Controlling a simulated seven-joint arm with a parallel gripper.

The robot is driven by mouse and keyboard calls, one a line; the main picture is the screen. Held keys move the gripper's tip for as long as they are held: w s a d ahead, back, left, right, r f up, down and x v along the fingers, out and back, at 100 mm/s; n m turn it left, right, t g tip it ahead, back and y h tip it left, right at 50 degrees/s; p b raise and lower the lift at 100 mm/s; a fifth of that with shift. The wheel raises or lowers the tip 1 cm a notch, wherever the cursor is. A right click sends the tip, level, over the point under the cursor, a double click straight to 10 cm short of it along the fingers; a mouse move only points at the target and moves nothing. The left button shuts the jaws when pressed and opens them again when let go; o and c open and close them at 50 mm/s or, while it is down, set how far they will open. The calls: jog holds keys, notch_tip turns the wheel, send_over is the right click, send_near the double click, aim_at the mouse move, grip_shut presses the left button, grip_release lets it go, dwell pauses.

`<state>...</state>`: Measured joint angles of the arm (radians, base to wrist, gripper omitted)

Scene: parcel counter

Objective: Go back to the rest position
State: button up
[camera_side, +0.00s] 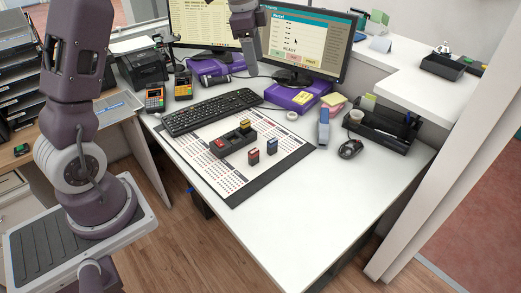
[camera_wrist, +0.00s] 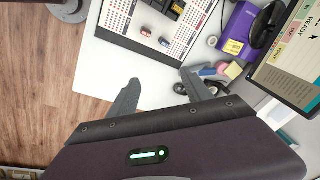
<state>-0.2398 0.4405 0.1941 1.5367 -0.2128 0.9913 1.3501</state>
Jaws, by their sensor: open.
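My gripper (camera_side: 251,48) hangs high at the top of the side view, in front of the monitors and well above the desk. In the wrist view its two fingers (camera_wrist: 160,77) are spread apart with nothing between them. A dark tray (camera_side: 233,145) lies on a printed white mat (camera_side: 208,168), with a red block (camera_side: 219,144) and a yellow block (camera_side: 245,125) in it. A red block (camera_side: 254,156) and a blue block (camera_side: 271,146) stand on the mat to the tray's right. They also show near the top of the wrist view.
A keyboard (camera_side: 212,111) lies behind the mat. A mouse (camera_side: 350,149), a black organizer (camera_side: 384,132) and a blue-grey stapler-like item (camera_side: 323,130) are at the right. Two monitors (camera_side: 305,42) stand at the back. The front of the white desk (camera_side: 310,215) is clear.

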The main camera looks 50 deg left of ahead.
jog(key=s+d+r+n+t, duration=0.1)
jog(key=s+d+r+n, duration=0.1)
jog(key=s+d+r, duration=0.3)
jog(key=s+d+r+n, duration=0.2)
jog(key=s+d+r, duration=0.15)
jog(key=s, duration=0.35)
jog(key=s+d+f+n+t, duration=0.1)
jog(key=s+d+f+n, duration=0.1)
jog(key=s, duration=0.7)
jog(key=s+d+f+n+t, duration=0.1)
jog(key=s+d+f+n, duration=0.1)
jog(key=s, duration=0.7)
jog(key=shift+d+f+n, duration=0.2)
jog(key=shift+d+n, duration=0.6)
jog(key=shift+d, duration=0.35)
